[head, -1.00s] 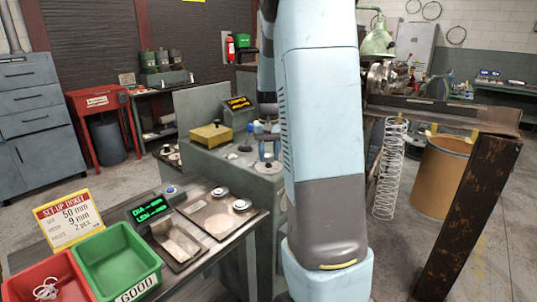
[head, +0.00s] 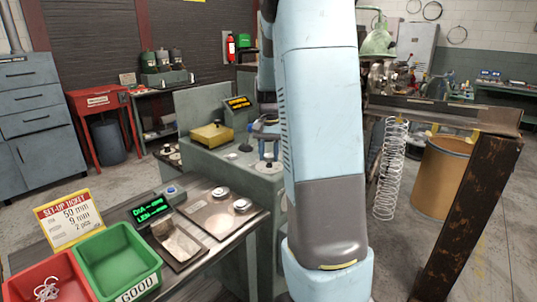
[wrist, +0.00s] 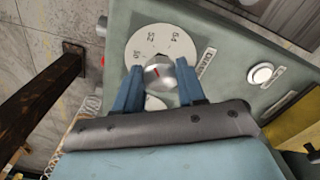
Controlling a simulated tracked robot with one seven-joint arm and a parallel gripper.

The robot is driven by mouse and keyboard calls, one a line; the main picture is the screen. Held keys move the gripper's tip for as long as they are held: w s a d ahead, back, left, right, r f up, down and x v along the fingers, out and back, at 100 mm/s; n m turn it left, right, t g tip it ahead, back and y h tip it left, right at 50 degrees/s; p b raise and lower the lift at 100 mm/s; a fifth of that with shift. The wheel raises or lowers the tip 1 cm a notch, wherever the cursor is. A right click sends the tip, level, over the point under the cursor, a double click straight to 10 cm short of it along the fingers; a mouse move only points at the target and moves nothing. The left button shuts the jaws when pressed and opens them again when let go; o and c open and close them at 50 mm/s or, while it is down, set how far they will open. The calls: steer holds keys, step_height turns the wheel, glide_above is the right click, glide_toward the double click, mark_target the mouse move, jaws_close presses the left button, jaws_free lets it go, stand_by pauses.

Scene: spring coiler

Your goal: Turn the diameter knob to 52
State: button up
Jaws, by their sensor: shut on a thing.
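In the wrist view, the silver diameter knob (wrist: 160,74) stands on a round pale dial (wrist: 143,42) with printed numbers, seen rotated; I make out what look like 52 and 54 at the top. In the head view my gripper (head: 267,140) is small, over the green machine's top, and the knob cannot be made out there.
A round white button (wrist: 262,74) sits right of the dial. The set-up ticket (head: 70,218) reads 50 mm, 9 mm, 2 pcs. A display (head: 150,207) shows DIA and LEN with dashes. Green (head: 119,262) and red bins stand front left. A yellow box (head: 212,135) is on the machine.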

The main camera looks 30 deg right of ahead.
mark_target(269, 155)
steer(key=o, duration=1.1)
steer(key=shift+c, duration=0.2)
step_height(269, 155, up, 14)
steer(key=shift+f, duration=0.15)
